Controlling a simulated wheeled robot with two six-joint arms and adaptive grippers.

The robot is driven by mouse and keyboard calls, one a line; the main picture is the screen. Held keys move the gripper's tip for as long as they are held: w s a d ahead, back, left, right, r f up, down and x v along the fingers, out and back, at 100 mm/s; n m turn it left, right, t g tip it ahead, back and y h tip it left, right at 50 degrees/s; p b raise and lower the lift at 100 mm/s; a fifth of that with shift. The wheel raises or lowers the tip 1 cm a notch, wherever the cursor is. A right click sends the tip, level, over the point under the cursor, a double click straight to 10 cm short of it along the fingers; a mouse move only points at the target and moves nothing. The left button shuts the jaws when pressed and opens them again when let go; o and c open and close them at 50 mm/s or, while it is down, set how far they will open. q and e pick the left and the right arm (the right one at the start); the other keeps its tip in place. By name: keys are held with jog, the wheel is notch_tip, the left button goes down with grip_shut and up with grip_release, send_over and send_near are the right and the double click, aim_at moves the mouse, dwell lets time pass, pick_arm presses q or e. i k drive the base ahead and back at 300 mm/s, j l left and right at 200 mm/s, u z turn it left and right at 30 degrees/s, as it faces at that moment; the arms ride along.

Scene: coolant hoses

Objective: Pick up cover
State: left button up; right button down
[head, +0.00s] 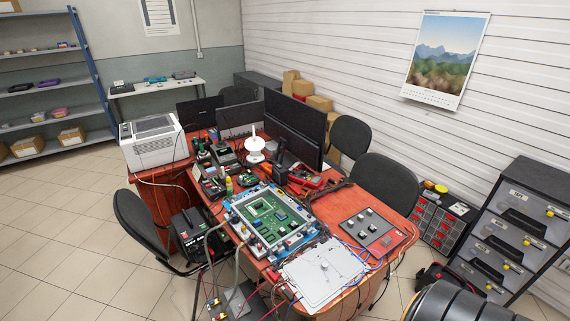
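A flat white plate (322,272), which looks like the cover, lies near the front right edge of the red desk. It has thin dark markings and a small dark spot near its middle. Blue and red hoses or cables run around its edges. What lies beneath it is hidden. Neither of my grippers can be made out in the head view.
A green circuit board in a frame (268,218) sits left of the plate. A grey panel with knobs (372,232) lies to its right. Monitors (296,128) stand behind. Chairs (389,185) and a grey drawer cabinet (513,230) flank the desk. Cables hang at the front.

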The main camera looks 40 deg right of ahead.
aim_at(316, 292)
jog(key=z, duration=1.7)
